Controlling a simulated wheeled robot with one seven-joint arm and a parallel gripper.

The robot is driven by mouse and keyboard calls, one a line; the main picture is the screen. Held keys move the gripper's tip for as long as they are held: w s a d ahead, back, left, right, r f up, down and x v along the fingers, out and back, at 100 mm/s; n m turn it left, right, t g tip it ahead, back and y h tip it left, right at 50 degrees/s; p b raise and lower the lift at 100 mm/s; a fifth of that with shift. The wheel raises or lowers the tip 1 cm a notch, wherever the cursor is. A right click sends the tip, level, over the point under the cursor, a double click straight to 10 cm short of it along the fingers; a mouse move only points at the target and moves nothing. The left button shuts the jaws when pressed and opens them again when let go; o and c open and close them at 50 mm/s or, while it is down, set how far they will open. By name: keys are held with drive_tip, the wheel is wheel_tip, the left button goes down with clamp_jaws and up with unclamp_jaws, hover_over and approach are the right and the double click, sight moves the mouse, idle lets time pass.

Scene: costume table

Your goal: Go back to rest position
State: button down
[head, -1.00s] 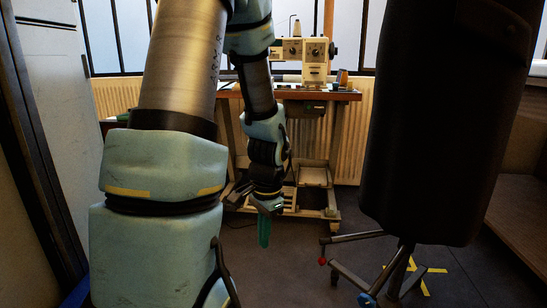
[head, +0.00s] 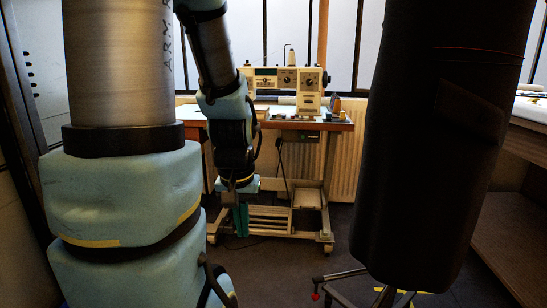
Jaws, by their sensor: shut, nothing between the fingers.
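My gripper (head: 240,218) hangs at the lower end of my arm in the head view, left of centre, with its green fingers pointing down. It is shut and empty. Behind it stands the sewing table, and the gripper appears in front of the table's lower frame. My own arm links fill the left part of the view and hide part of the table.
A sewing machine (head: 290,80) stands on a wooden table (head: 310,126) with a wheeled frame. A dark dress form (head: 415,150) on a wheeled stand (head: 345,296) blocks the right. A wooden shelf unit (head: 500,215) is at far right. Dark floor (head: 290,272) lies open in the middle.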

wheel_tip(320, 180, up, 23)
drive_tip(key=p, duration=2)
drive_tip(key=shift+p, duration=0.4)
